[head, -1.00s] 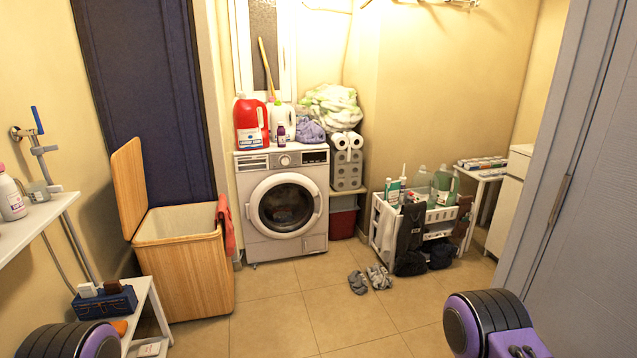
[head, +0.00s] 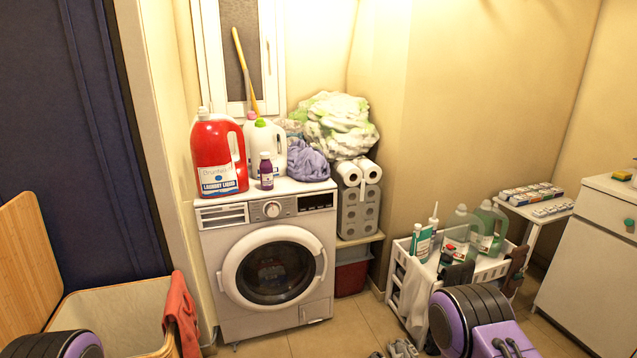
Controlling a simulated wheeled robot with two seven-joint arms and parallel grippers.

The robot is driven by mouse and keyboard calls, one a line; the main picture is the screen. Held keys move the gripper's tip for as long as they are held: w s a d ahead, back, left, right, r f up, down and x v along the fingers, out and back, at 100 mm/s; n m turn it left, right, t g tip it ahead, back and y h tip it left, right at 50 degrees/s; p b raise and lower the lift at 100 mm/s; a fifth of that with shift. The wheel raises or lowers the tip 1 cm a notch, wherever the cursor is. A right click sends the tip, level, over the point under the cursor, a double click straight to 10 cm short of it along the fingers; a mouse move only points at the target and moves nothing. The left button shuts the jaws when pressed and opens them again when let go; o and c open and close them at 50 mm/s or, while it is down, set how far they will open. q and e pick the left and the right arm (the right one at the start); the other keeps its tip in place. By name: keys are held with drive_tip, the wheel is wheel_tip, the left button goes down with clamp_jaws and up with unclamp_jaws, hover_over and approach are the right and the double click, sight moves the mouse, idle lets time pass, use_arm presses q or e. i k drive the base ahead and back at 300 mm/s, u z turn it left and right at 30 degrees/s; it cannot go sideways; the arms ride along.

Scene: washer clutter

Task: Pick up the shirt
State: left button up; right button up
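No garment shows clearly as a shirt; several cloths could be it. A crumpled purple cloth (head: 306,162) lies on top of the washing machine (head: 270,250), at its right end. A red cloth (head: 181,312) hangs over the right rim of the open wooden hamper (head: 128,302). A white and green bundle (head: 340,125) sits on the paper roll packs. Something dark shows behind the shut round washer door (head: 272,271), too dim to name. Parts of my arms show at the lower left and lower right.
A red detergent jug (head: 218,155), a white bottle (head: 266,150) and a small purple bottle (head: 266,171) stand beside the purple cloth. A white rack (head: 405,268) with bottles stands right of the washer. Grey shoes (head: 403,349) lie on the floor. Bare floor shows before the washer.

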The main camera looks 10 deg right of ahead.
sight(180, 308)
drive_tip(key=i, duration=0.3)
drive_tip(key=z, duration=1.75)
drive_tip(key=i, duration=1.7)
drive_tip(key=u, duration=3.9)
drive_tip(key=i, duration=0.8)
drive_tip(key=u, duration=0.3)
